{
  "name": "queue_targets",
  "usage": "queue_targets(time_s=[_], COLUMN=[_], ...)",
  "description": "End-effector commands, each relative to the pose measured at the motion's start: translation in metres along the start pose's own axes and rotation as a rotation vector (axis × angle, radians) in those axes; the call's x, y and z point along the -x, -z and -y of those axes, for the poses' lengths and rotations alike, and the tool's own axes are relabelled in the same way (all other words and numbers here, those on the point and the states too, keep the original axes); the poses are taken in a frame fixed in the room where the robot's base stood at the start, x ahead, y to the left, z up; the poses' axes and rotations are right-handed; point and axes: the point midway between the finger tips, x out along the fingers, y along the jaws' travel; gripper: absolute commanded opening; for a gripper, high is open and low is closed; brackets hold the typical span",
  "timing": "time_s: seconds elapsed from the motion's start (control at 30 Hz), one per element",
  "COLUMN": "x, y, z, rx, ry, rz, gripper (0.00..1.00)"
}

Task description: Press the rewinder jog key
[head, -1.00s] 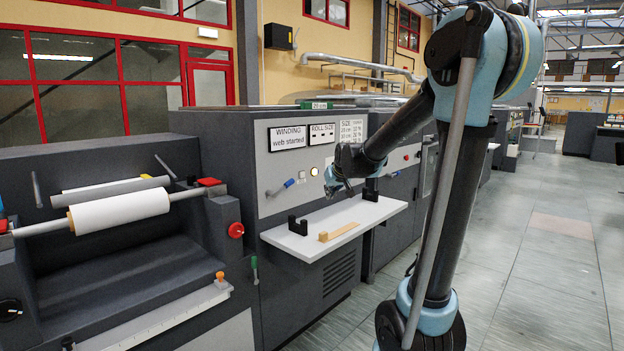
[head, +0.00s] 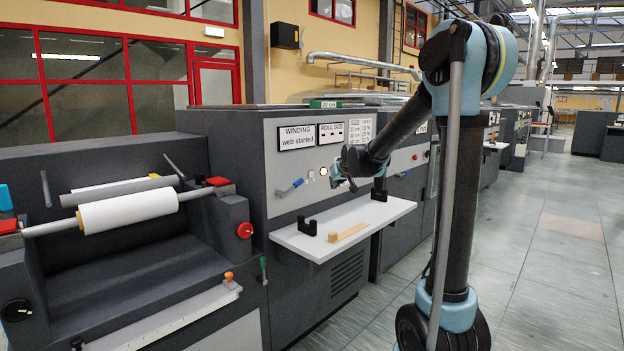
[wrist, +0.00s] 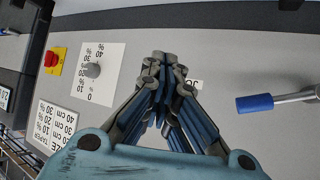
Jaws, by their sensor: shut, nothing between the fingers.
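The rewinder's grey control panel (head: 282,175) stands upright in the head view, with small round buttons (head: 323,171) close to my gripper (head: 336,180). In the wrist view my gripper (wrist: 165,62) is shut and empty, its fingertips together and pointing at the panel. A white label (wrist: 194,84) beside the fingertips shows the letters "JO", the rest covered by the fingers. The jog key itself is hidden behind the gripper in the wrist view. I cannot tell whether the fingertips touch the panel.
A blue-handled lever (wrist: 256,103) sticks out of the panel. A grey knob (wrist: 92,70) with a percent scale and a red stop button (wrist: 52,60) lie at the left in the wrist view.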

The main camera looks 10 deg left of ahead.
Motion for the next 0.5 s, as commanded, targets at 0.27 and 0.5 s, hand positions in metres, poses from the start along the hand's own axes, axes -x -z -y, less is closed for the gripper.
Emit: queue_targets(time_s=[0.27,0.5], x=[-0.016,-0.037], y=[0.012,0.027], z=[0.013,0.027], rx=[0.002,0.001], ry=[0.001,0.001], rz=[0.000,0.000], gripper=[0.00,0.00])
